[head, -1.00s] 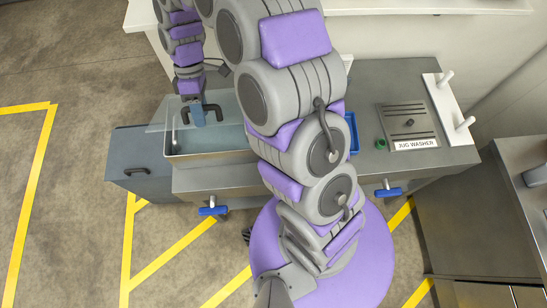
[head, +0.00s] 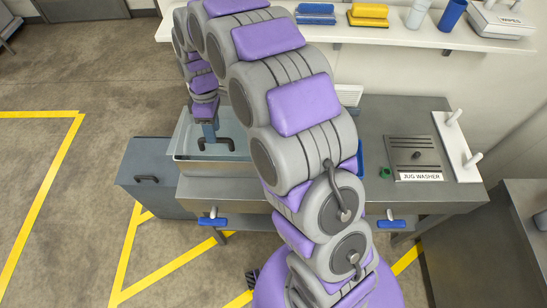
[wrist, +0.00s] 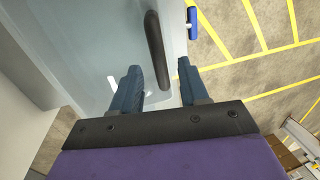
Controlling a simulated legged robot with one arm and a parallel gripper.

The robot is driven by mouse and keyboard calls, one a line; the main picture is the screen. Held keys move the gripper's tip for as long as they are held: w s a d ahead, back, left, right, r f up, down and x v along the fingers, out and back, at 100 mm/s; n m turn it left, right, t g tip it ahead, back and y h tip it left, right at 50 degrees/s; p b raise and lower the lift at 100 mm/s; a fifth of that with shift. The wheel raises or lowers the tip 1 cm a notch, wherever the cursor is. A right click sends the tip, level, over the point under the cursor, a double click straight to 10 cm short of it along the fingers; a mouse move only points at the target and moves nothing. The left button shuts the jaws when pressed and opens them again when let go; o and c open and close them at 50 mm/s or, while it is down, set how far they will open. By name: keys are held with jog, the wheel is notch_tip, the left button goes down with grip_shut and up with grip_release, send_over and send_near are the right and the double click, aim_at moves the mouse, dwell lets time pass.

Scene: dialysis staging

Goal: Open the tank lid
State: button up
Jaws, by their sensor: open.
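The tank (head: 205,169) is a metal basin at the left of the steel counter. Its lid (head: 236,152) is a pale see-through panel that appears to lie over the tank. The lid has a dark bar handle (head: 218,150), large in the wrist view (wrist: 154,45). My gripper (head: 210,136) is at the handle, pointing down. In the wrist view my gripper (wrist: 160,66) is open, with one blue finger on each side of the handle's lower part. I cannot tell whether either finger touches it.
A grey-blue box (head: 158,200) with a handle stands left of the tank. Blue-handled valves (head: 212,221) stick out along the counter front. A jug washer panel (head: 415,155) and white pegged rack (head: 458,150) are at right. A wall shelf (head: 400,37) holds several items.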

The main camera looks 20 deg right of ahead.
notch_tip(320, 180, up, 12)
jog(key=w+p, duration=0.2)
jog(key=s+d+m+b, duration=0.2)
jog(key=s+d+m, duration=0.2)
jog(key=s, duration=0.7)
jog(key=s+d+f+m+b, duration=0.1)
jog(key=s+d+m, duration=0.4)
jog(key=s, duration=0.7)
jog(key=shift+d+h+b, duration=0.3)
jog(key=shift+d+b, duration=0.5)
jog(key=shift+b, duration=0.1)
jog(key=shift+s, duration=0.1)
